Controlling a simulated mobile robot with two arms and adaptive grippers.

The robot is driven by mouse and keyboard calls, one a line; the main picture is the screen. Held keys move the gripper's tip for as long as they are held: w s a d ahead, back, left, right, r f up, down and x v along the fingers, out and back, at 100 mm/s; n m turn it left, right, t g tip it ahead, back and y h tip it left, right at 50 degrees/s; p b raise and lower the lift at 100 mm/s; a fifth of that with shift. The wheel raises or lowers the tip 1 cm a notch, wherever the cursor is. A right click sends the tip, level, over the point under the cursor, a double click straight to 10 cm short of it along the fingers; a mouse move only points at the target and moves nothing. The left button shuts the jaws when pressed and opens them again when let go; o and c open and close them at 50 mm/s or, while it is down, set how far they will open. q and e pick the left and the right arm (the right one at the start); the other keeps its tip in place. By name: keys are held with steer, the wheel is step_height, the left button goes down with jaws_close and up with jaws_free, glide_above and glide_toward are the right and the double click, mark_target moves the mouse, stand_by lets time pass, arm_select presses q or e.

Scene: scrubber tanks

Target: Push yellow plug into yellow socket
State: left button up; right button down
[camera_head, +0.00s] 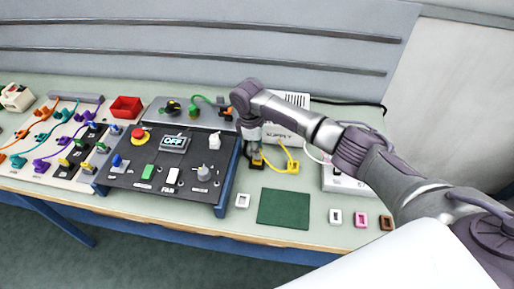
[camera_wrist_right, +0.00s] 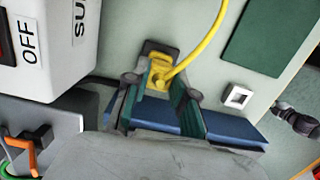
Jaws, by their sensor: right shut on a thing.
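My right gripper (camera_head: 257,157) is at the middle of the table, in front of the white supply box (camera_head: 285,132). It is shut on a yellow plug (camera_wrist_right: 159,80), which sits between the two fingers in the right wrist view. A yellow cable (camera_wrist_right: 205,48) runs from the plug. In the head view the cable loops to a yellow connector piece (camera_head: 291,167) on the table at right. A dark block (camera_wrist_right: 160,48) shows just beyond the plug; I cannot tell whether they touch. I cannot make out a yellow socket for certain. My left gripper is not in view.
A black control panel (camera_head: 150,186) with a blue side stands left of the gripper. A board (camera_head: 50,177) with coloured plugs and cables is at far left. A red bin (camera_head: 125,107) is behind. A green mat (camera_head: 284,209) and several small coloured frames lie in front.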

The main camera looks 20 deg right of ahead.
steer(key=shift+f, duration=0.3)
steer(key=shift+f+b, duration=0.45)
steer(key=shift+f, duration=0.2)
steer(key=c, duration=0.9)
jaws_free()
steer(key=o, duration=0.5)
steer(key=shift+r, duration=0.1)
step_height(320, 180, up, 9)
steer(key=p, duration=0.9)
steer(key=shift+f, duration=0.2)
steer(key=shift+s+f, duration=0.1)
